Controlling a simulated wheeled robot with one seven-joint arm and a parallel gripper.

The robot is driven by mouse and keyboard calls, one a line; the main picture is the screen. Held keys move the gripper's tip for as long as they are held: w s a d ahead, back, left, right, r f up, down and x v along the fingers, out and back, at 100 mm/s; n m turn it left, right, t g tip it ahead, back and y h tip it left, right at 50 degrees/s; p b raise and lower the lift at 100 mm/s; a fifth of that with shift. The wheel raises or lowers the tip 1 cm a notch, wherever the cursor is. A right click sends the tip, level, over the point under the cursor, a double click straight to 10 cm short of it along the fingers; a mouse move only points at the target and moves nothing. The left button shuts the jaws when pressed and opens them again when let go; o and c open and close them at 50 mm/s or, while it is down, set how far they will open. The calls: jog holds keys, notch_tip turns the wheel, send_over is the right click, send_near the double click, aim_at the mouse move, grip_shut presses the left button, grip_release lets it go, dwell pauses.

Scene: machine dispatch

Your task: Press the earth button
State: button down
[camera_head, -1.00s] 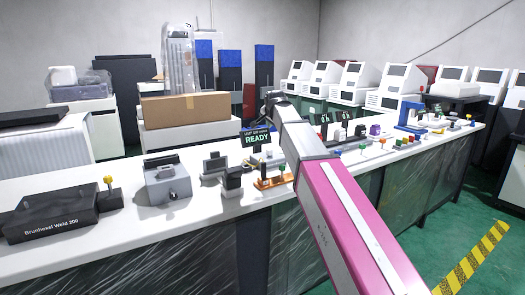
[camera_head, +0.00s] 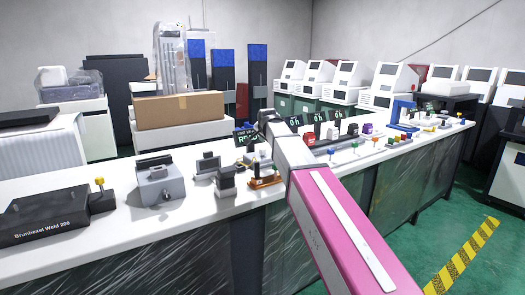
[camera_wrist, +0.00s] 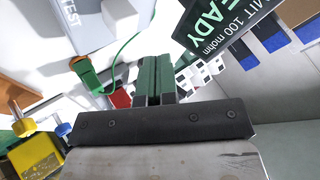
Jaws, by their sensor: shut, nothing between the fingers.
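No button marked earth can be made out. A dark sign reading READY (camera_head: 247,136) stands on the white counter, partly behind my arm. In the wrist view the sign (camera_wrist: 222,35) also reads 100 mohm. A grey-white device marked TEST (camera_wrist: 85,20) lies at the upper left, with a green cable and an orange-green plug (camera_wrist: 86,72) beside it. My gripper (camera_wrist: 154,65) is shut and empty, its green fingers pointing up in the picture toward the counter area near the sign. In the head view my arm hides the gripper.
The white counter (camera_head: 150,232) holds a black Brunhexel Weld 200 box (camera_head: 45,215), a grey device (camera_head: 160,185) and small fixtures. A cardboard box (camera_head: 178,110) stands behind. A yellow block (camera_wrist: 35,158) is near my gripper. Green floor lies right of the counter.

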aim_at(264, 149)
jog(key=shift+f, duration=0.8)
jog(key=shift+f, duration=0.2)
dwell(1.4)
jog(key=shift+f, duration=0.2)
jog(key=shift+f, duration=0.55)
dwell(0.9)
dwell(0.4)
jog(key=shift+r, duration=0.95)
jog(key=shift+r, duration=2.55)
